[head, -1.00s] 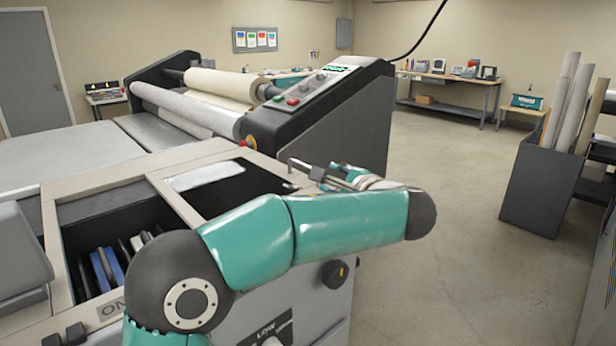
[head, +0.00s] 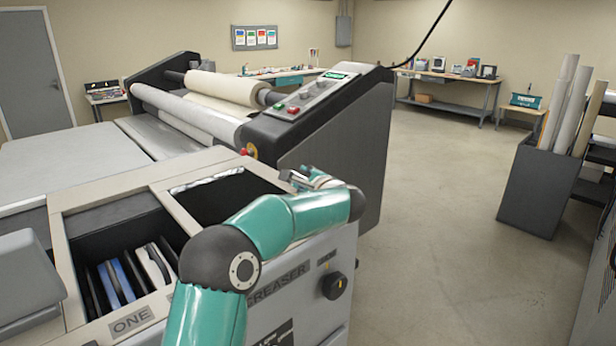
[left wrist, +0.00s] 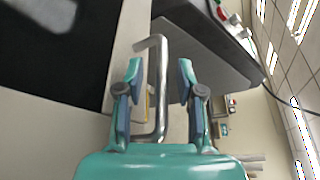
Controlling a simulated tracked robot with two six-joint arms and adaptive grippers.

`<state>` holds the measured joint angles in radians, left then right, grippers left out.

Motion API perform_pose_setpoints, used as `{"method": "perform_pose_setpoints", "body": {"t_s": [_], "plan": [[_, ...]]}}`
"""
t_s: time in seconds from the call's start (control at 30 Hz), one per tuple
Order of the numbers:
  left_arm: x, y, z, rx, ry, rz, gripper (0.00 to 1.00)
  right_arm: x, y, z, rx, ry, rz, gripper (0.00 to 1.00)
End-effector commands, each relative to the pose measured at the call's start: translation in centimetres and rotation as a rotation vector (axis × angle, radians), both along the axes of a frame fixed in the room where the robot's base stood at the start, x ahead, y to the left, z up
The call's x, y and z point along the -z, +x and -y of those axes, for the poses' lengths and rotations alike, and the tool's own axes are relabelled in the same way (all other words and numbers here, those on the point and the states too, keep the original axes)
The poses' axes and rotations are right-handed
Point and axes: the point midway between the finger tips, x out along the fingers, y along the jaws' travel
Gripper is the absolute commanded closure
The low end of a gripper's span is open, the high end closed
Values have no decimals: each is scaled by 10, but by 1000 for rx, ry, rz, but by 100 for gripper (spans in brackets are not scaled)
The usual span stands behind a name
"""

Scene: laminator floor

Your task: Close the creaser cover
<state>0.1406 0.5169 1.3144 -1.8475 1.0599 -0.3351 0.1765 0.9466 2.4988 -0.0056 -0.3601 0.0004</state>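The creaser (head: 290,285) is a pale cabinet in front of me, with two dark openings in its top. A grey, rounded panel (head: 28,272) stands at its left; I cannot tell whether this is the cover. My left gripper (head: 300,178) is at the creaser's far right corner in the head view. In the left wrist view my left gripper (left wrist: 160,68) is open, its fingers on either side of a bent metal handle (left wrist: 161,90), with gaps showing. What the handle is fixed to is partly hidden. My right gripper is not in view.
The left opening holds blue and white upright pieces (head: 125,280). A laminator with rolls and a dark control end (head: 330,135) stands just behind the creaser. A dark bin of tubes (head: 535,190) stands at the right. The floor (head: 440,220) between is clear.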

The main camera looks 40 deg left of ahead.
Motion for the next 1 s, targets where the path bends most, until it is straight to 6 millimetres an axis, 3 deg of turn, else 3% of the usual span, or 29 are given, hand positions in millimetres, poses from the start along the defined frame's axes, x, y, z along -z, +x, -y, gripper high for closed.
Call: {"method": "perform_pose_setpoints", "body": {"t_s": [0.37,0.5,0.6,0.87,0.9,1.0], "plan": [[1,2,-4,0,0,0,64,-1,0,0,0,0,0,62],[1,2,-4,0,0,0,88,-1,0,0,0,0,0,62],[1,2,-4,0,0,0,100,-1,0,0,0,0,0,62],[2,2,-4,1,-1,-1,100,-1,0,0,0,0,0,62],[2,4,18,10,-1,-3,100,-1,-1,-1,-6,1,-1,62],[3,2,4,5,-3,-3,100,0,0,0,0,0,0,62]]}}
